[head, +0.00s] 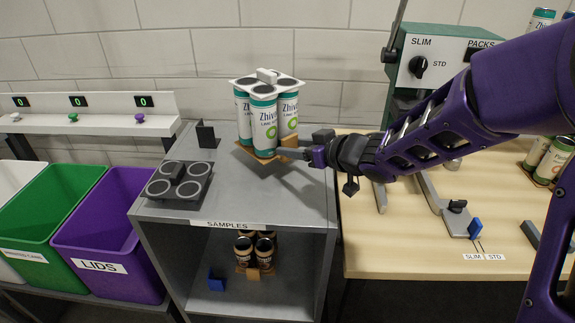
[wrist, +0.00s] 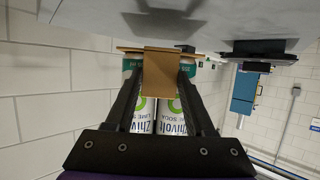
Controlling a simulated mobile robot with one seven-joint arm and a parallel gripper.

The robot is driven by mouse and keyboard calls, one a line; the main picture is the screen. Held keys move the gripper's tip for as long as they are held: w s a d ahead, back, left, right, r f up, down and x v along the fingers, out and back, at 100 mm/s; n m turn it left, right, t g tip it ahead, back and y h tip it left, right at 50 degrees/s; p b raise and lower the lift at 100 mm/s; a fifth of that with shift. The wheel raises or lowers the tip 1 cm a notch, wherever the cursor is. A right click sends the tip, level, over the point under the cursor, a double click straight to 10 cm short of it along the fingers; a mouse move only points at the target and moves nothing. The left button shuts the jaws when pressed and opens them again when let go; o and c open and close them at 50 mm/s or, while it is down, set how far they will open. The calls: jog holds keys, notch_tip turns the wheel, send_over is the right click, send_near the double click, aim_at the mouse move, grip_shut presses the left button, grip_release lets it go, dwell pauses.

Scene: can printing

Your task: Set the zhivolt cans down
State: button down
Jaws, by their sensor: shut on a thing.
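A pack of white and green Zhivolt cans (head: 264,127) stands upright on a brown cardboard base, with a white top holder (head: 265,83) over the cans. The pack is over the grey shelf top (head: 290,200); I cannot tell whether its base touches the surface. My gripper (head: 296,149) reaches in from the right and is shut on the brown tab (wrist: 158,75) at the base of the pack. In the wrist view the cans (wrist: 160,113) appear upside down between my fingers.
A dark four-ring holder (head: 179,183) lies on the shelf top, left of the pack. A black bracket (head: 207,135) stands behind it. Dark cans (head: 254,250) sit on the lower shelf. Purple (head: 107,240) and green (head: 45,225) bins are at left. A wooden table (head: 400,230) adjoins at right.

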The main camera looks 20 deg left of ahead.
jog(key=shift+f+b, duration=0.6)
jog(key=shift+f, duration=1.6)
jog(key=shift+f, duration=0.2)
jog(key=shift+c, duration=1.3)
grip_release()
jog(key=shift+r, duration=0.15)
jog(key=shift+d+r, duration=0.15)
jog(key=p+v, duration=0.2)
jog(key=v, duration=0.8)
jog(key=shift+s+d+r, duration=0.15)
jog(key=shift+d+r, duration=0.05)
jog(key=shift+s+d+r, duration=0.15)
jog(key=shift+s+d, duration=0.15)
jog(key=shift+d, duration=0.15)
